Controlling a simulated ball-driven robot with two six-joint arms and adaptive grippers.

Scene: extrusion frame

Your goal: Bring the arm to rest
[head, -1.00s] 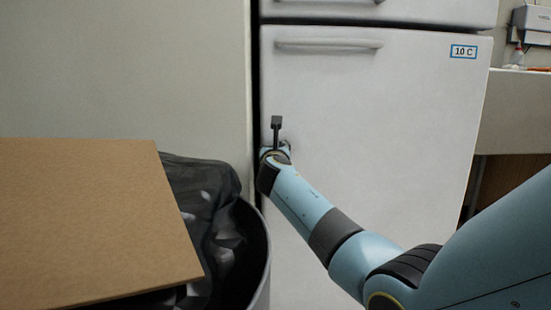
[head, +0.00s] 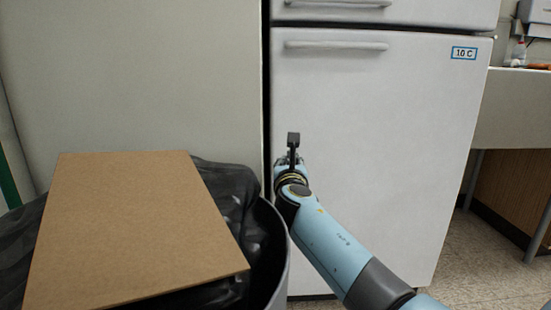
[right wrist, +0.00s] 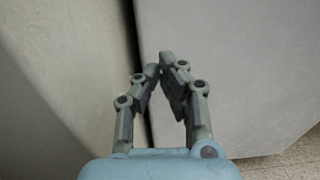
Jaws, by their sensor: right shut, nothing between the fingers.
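My right arm (head: 335,245) reaches in from the lower right in the head view. Its gripper (head: 283,160) is in front of the lower left part of the white fridge door, partly hidden behind the wrist. In the right wrist view the right gripper (right wrist: 160,68) has its fingertips together with nothing between them. The fridge (right wrist: 220,60) fills the right of that view. Whether the fingers touch it, I cannot tell. My left gripper is not in view.
A bin (head: 283,262) with a black bag (head: 232,183) stands close left of my right arm. A brown cardboard sheet (head: 140,230) lies on it. A pale panel (head: 130,70) stands beside the fridge (head: 400,120). Floor (head: 470,255) shows free at the right.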

